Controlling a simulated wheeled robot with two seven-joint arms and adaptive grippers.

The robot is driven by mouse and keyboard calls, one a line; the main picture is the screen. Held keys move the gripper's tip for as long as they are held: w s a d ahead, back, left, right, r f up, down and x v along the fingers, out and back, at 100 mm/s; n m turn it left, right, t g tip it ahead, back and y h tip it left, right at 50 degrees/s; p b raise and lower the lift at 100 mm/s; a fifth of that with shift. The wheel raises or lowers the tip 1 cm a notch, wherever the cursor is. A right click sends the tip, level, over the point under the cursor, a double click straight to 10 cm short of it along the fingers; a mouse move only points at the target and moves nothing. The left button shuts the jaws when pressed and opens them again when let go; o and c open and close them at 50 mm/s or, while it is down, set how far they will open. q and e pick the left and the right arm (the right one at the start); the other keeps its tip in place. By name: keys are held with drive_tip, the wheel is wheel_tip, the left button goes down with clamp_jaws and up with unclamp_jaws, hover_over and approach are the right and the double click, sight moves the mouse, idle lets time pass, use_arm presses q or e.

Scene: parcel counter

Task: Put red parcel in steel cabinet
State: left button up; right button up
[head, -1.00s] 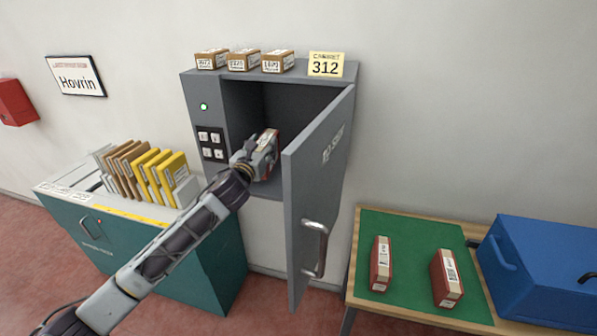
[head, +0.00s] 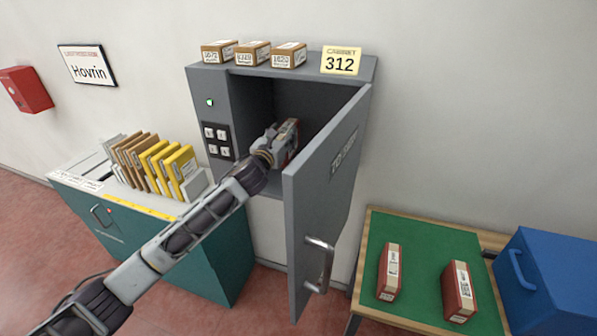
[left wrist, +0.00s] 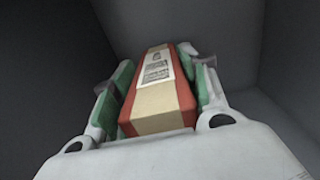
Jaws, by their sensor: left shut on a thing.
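The steel cabinet (head: 212,82) is on the wall, its door (head: 325,195) swung open toward me. My left gripper (head: 285,140) reaches into the opening and is shut on a red parcel (left wrist: 160,95) with a tan band and a white label. In the left wrist view the parcel sits between both green-padded fingers (left wrist: 155,90), with dark grey cabinet walls around it. My right gripper is not in view.
Two more red parcels (head: 388,272) (head: 459,291) stand on a green mat (head: 425,240) at the right, beside a blue box (head: 550,270). Several small cartons (head: 253,53) sit on the cabinet. A teal counter (head: 200,260) with upright folders (head: 150,165) stands at the left. The open door borders the arm's right side.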

use_arm(q)
drive_tip(key=shift+f, duration=2.95)
drive_tip(key=shift+f, duration=1.9)
drive_tip(key=shift+f, duration=0.1)
drive_tip(key=o, duration=1.2)
drive_tip(key=shift+f+b, duration=0.1)
drive_tip(key=shift+b, duration=0.2)
drive_tip(key=shift+o, duration=0.2)
drive_tip(key=shift+r, duration=0.2)
drive_tip(key=v, duration=1.2)
drive_tip(key=shift+b, duration=0.4)
